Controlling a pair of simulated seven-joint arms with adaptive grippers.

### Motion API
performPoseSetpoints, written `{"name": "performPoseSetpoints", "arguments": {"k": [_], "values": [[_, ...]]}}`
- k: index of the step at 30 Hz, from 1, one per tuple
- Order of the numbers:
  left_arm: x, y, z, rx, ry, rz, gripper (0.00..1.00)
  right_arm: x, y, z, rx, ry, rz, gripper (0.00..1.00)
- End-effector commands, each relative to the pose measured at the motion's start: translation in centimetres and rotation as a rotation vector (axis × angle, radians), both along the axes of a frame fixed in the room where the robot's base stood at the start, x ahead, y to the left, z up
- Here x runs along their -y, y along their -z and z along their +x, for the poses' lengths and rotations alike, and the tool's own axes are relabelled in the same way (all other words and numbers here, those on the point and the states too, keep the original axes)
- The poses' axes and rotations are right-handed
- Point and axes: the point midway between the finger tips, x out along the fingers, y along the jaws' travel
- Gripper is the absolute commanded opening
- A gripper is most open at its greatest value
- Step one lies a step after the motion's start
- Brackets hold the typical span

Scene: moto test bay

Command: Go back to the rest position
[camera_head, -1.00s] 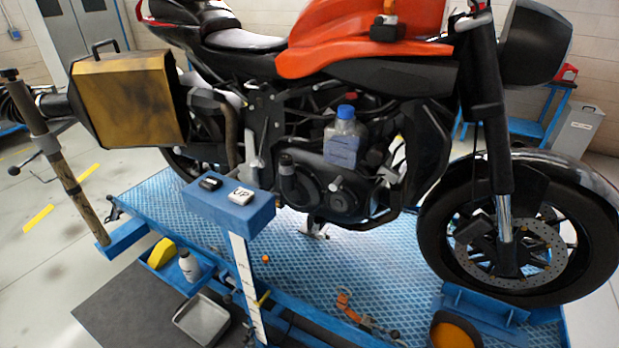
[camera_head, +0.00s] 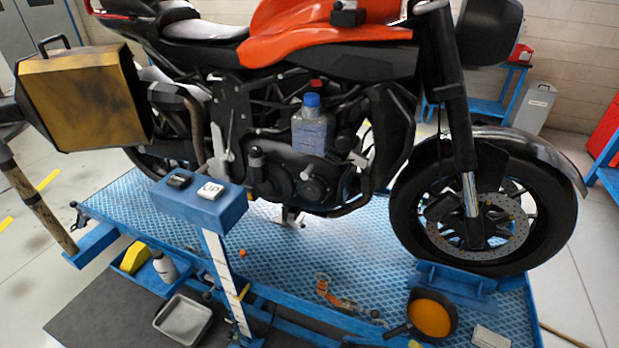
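Neither of my grippers shows in the head view. An orange and black motorcycle (camera_head: 330,60) stands upright on a blue lift platform (camera_head: 290,262). A clear bottle with a blue cap (camera_head: 311,127) sits against the engine's side. A gold and black side case (camera_head: 82,98) is at the motorcycle's rear.
A blue control stand (camera_head: 214,214) with an UP button (camera_head: 210,190) rises in front of the platform. A metal tray (camera_head: 183,319), white bottle (camera_head: 165,266) and yellow object (camera_head: 134,257) are at lower left. A pan with orange contents (camera_head: 430,317) is at lower right.

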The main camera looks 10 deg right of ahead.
Motion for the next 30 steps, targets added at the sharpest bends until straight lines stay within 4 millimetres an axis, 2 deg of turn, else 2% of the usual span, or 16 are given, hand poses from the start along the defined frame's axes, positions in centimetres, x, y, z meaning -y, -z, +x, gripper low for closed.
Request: {"name": "performPoseSetpoints", "arguments": {"k": [8,11,14,18,23,30], "values": [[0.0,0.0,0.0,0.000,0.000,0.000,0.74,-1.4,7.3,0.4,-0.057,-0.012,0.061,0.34],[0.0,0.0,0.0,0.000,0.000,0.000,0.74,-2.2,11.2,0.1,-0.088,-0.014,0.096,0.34],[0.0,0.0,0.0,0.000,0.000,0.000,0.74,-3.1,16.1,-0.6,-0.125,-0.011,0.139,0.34],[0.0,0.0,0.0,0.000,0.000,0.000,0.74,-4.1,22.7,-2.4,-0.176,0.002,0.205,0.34],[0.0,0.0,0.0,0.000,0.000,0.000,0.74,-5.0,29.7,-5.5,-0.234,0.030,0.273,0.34],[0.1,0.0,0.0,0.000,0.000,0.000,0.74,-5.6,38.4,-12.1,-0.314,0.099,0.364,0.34]]}}
